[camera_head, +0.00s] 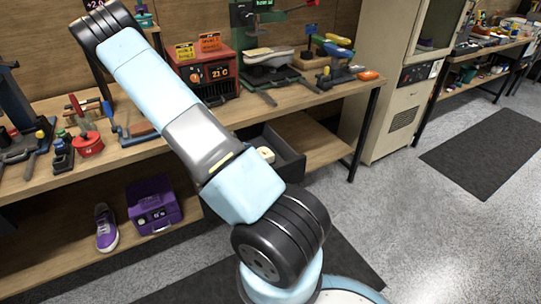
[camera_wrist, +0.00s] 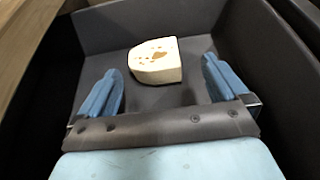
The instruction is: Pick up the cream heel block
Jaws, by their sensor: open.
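The cream heel block (camera_wrist: 157,62) lies on the floor of a dark grey drawer (camera_wrist: 235,28) in the wrist view. It is pale with brown patches on top. My gripper (camera_wrist: 161,85) is open, with its two blue fingers spread apart and nothing between their tips. The block sits just beyond the fingertips, roughly centred between them, and I see no contact. In the head view, part of the block (camera_head: 266,154) shows in the open drawer (camera_head: 291,160) under the bench, partly covered by my arm. My gripper is hidden behind my arm there.
The drawer walls stand close around my gripper. The wooden bench (camera_head: 330,92) above holds several tools and a red box (camera_head: 206,73). A purple sneaker (camera_head: 106,228) and a purple box (camera_head: 154,206) are on the lower shelf. Open floor lies to the right.

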